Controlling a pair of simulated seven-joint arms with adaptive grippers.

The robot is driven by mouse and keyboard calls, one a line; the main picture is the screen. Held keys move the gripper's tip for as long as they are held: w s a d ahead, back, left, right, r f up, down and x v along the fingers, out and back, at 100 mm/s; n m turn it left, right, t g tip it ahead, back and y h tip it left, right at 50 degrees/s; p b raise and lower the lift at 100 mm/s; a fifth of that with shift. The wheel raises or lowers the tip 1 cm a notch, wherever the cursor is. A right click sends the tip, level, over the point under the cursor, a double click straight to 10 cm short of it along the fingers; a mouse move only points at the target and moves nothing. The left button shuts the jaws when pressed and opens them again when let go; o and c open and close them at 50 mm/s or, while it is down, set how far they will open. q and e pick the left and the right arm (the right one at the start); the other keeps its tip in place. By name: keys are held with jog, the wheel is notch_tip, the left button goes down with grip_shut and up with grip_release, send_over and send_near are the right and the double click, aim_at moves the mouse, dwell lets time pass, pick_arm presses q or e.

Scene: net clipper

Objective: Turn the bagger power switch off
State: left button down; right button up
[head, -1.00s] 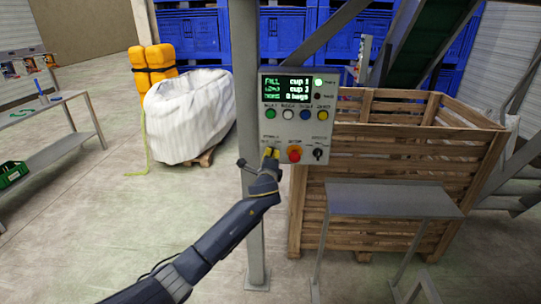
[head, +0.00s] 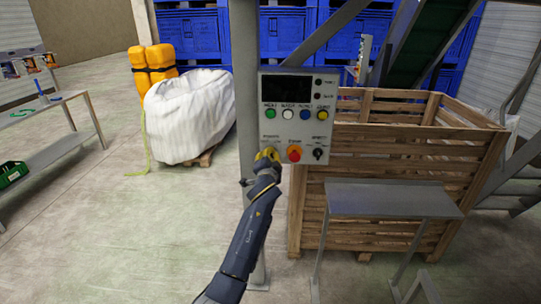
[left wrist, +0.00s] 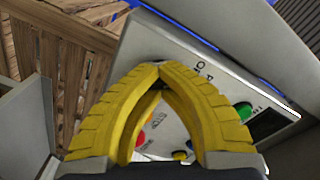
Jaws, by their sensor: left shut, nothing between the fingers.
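The grey control panel (head: 325,150) hangs on a post in the middle of the head view. Its display (head: 287,85) is dark, and the lamps beside it are unlit. My left gripper (head: 267,153) is at the panel's lower left, over the spot where the power switch sits; the switch itself is hidden behind the fingers. In the left wrist view the yellow fingertips (left wrist: 160,72) meet in front of the panel (left wrist: 215,75), with nothing between them. I cannot tell whether they touch the switch. My right gripper is not in view.
Right of the fingers are a red-and-orange stop button (head: 294,153) and a black selector knob (head: 318,154). Coloured buttons sit above, including a green one (head: 270,114). A small grey table (head: 390,200) and a wooden crate (head: 410,165) stand to the right.

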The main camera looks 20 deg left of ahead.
pick_arm(q)
jog(key=shift+a+f+n, duration=0.1)
jog(key=shift+a+n, duration=0.05)
jog(key=shift+n, duration=0.85)
jog(key=c, duration=1.1)
grip_release()
jog(key=shift+o, duration=1.1)
jog(key=shift+s, duration=0.15)
jog(key=v, duration=1.1)
jog(key=shift+s, duration=0.35)
